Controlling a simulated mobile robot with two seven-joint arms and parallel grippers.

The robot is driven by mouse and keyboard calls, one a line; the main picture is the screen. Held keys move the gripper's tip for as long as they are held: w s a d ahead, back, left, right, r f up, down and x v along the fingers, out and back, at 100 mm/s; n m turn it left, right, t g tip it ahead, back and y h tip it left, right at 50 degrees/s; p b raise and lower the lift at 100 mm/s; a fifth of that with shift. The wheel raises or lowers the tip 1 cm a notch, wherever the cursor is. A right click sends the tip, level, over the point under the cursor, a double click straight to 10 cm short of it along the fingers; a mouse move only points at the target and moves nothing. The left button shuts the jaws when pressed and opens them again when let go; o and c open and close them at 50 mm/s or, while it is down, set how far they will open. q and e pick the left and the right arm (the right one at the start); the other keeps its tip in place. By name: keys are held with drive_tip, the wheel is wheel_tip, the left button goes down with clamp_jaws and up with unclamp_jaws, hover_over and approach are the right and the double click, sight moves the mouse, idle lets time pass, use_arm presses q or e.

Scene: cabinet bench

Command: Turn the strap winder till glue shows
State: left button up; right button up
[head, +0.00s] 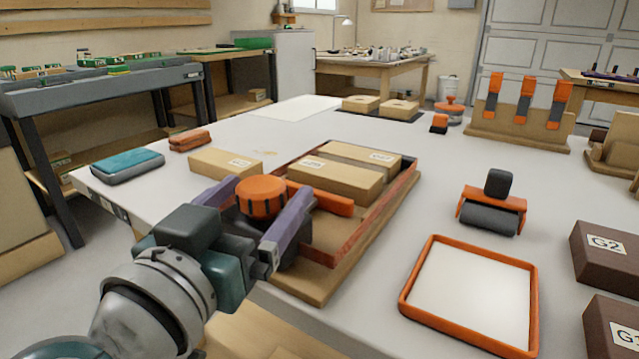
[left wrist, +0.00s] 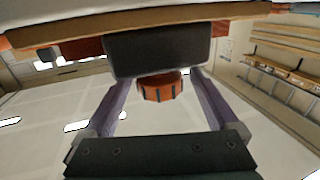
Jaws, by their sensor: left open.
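The strap winder has an orange ribbed knob (head: 262,197) at the near corner of a clamping frame (head: 372,218) on the bench. The frame surrounds two tan wooden blocks (head: 335,178). My left gripper (head: 272,193) is open, with one purple finger on each side of the knob; I cannot tell whether they touch it. In the left wrist view the knob (left wrist: 161,88) shows between the spread fingers, below a dark housing (left wrist: 157,48). The lower part of the winder is hidden behind my gripper. I see no glue at the joints. My right gripper is not in view.
A tan block (head: 226,163), a teal case (head: 127,166) and a red-brown item (head: 190,140) lie to the left. An orange-rimmed tray (head: 470,290), a roller (head: 490,212) and dark boxes (head: 606,245) lie to the right. The far bench middle is mostly clear.

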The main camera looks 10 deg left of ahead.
use_arm(q)
drive_tip(key=shift+w, duration=0.45)
drive_tip(key=shift+c, duration=0.3)
